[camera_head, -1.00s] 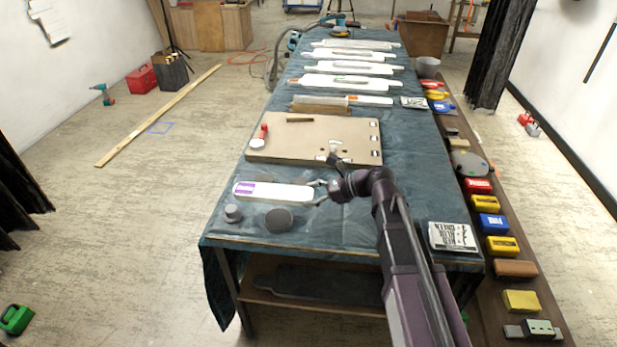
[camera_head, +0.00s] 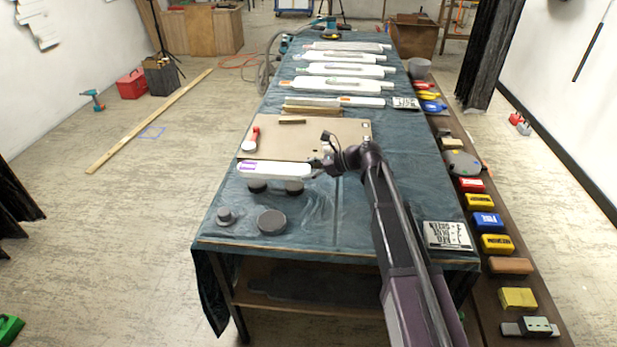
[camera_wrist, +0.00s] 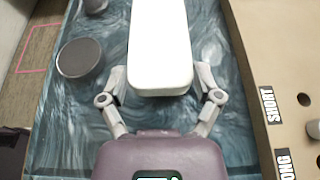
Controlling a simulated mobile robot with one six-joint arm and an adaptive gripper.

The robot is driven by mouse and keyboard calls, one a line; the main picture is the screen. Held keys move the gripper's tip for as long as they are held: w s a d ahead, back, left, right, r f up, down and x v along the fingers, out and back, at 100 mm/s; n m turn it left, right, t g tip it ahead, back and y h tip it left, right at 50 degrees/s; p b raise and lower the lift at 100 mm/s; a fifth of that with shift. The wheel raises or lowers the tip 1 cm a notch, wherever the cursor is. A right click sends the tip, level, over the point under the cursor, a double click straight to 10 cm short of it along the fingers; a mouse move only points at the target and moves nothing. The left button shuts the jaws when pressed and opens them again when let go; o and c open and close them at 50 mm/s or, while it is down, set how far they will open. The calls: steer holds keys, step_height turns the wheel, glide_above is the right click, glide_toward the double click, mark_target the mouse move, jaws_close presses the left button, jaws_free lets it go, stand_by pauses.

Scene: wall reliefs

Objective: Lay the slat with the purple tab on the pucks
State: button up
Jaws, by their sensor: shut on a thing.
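The white slat with the purple tab (camera_head: 275,171) is level, its purple tab toward the left end. In the wrist view the slat (camera_wrist: 160,40) runs away from me, its near end between the fingers. My gripper (camera_head: 317,167) is shut on the slat's right end; its fingers also show in the wrist view (camera_wrist: 161,80). Two dark pucks (camera_head: 257,187) (camera_head: 294,187) show beneath the slat; I cannot tell whether it touches them. In the wrist view the slat hides them.
A grey disc (camera_head: 271,222) and a smaller knobbed grey piece (camera_head: 225,216) stand in front of the slat. A tan board (camera_head: 340,134) with labels and holes lies behind it. Several white slats (camera_head: 335,86) lie further back. A printed card (camera_head: 447,235) lies front right.

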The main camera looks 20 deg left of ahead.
steer(key=shift+w, duration=0.1)
steer(key=shift+w+a, duration=0.1)
steer(key=shift+w, duration=0.15)
steer(key=shift+w+a+f+b, duration=0.1)
steer(key=shift+w+f+b, duration=0.05)
steer(key=shift+f+b, duration=0.35)
steer(key=shift+w+f+b, duration=0.15)
steer(key=shift+f+b, duration=1.2)
steer(key=shift+f+b, duration=0.6)
steer(key=o, duration=1)
steer(key=shift+r, duration=0.25)
